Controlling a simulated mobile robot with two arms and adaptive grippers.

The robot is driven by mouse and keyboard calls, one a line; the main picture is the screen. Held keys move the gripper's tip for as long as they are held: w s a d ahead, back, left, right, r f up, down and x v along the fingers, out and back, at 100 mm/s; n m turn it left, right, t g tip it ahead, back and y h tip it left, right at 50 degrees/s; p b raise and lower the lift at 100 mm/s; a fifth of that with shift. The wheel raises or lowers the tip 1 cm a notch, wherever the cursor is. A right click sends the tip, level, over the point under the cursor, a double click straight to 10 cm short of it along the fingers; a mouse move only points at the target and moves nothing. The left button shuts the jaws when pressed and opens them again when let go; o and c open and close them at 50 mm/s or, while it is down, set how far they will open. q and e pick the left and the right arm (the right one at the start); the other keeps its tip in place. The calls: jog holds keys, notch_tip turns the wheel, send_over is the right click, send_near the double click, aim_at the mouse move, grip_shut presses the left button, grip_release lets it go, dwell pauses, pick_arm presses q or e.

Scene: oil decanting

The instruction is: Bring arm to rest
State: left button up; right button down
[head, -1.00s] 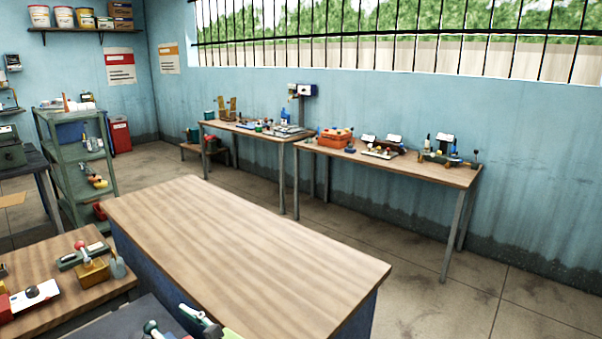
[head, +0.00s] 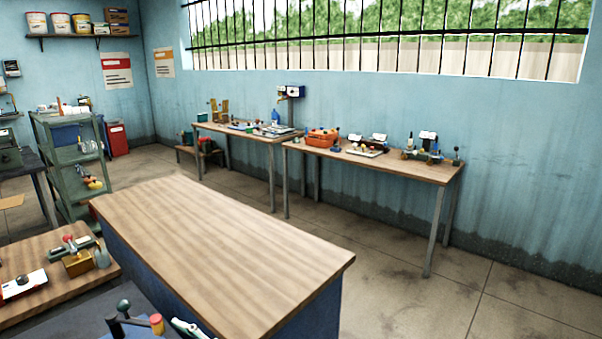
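Neither of my grippers shows in the head view, and no part of my arms can be made out for sure. A large bare wooden-topped table (head: 220,240) with blue sides stands in front of me. At the bottom edge is a dark surface (head: 75,318) with a dark round-knobbed item (head: 123,306), a small orange-and-yellow cylinder (head: 157,324) and a white-and-green item (head: 188,328) cut off by the frame. I cannot tell what these are. No oil or decanting vessel can be told apart for sure.
A wooden bench (head: 30,302) with tools is at the lower left. A green shelf cart (head: 75,165) stands behind it. Two wall benches, one at the middle (head: 215,127) and one at the right (head: 425,172), carry several items. The concrete floor (head: 395,300) at the right is clear.

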pick_arm(q)
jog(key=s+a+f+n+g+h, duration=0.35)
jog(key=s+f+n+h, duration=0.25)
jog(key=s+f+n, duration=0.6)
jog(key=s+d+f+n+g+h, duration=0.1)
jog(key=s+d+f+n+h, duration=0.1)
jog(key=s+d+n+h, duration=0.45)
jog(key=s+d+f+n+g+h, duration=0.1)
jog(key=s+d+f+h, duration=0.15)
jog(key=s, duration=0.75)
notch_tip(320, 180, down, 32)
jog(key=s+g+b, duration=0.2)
jog(key=b, duration=0.4)
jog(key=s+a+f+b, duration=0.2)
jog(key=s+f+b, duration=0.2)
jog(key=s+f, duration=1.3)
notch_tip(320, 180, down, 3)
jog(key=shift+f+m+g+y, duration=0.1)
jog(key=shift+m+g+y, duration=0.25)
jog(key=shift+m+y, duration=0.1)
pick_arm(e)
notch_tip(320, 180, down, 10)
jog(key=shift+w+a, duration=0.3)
